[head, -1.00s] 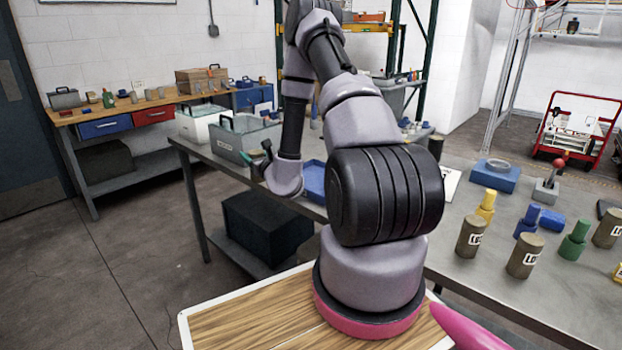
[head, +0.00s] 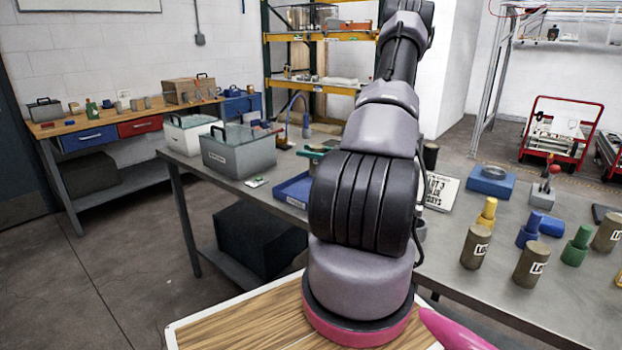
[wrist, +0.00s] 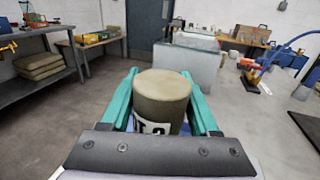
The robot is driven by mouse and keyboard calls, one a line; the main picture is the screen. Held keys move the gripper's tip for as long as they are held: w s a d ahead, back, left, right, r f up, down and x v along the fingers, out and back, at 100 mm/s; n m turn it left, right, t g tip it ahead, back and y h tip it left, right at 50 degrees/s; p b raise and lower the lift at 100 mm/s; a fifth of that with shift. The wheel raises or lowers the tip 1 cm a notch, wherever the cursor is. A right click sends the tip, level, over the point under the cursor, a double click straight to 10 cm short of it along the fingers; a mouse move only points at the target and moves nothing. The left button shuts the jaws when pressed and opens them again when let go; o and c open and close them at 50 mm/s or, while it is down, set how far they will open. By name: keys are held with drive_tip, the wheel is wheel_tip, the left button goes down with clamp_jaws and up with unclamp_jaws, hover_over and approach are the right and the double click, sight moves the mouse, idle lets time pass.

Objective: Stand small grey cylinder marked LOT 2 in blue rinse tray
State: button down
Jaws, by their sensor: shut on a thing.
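A grey-brown cylinder (wrist: 162,88) stands upright between the teal fingers of my gripper (wrist: 161,108) in the wrist view, and the gripper is shut on it. Its white label is partly hidden by the gripper body, so I cannot read the lot number. The tray lies at the table's left front edge, partly behind my arm. I cannot tell the cylinder's height above it.
A grey bin (head: 240,152) and a white bin (head: 190,135) stand left of the tray. A blue hose stand (head: 293,112) is behind. On the right are grey cylinders (head: 475,247), a yellow bottle (head: 487,213), a green bottle (head: 576,246) and a blue block (head: 491,180).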

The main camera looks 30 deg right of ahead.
drive_tip(key=shift+f, duration=3.15)
drive_tip(key=shift+f, duration=0.2)
drive_tip(key=shift+c, duration=0.6)
unclamp_jaws()
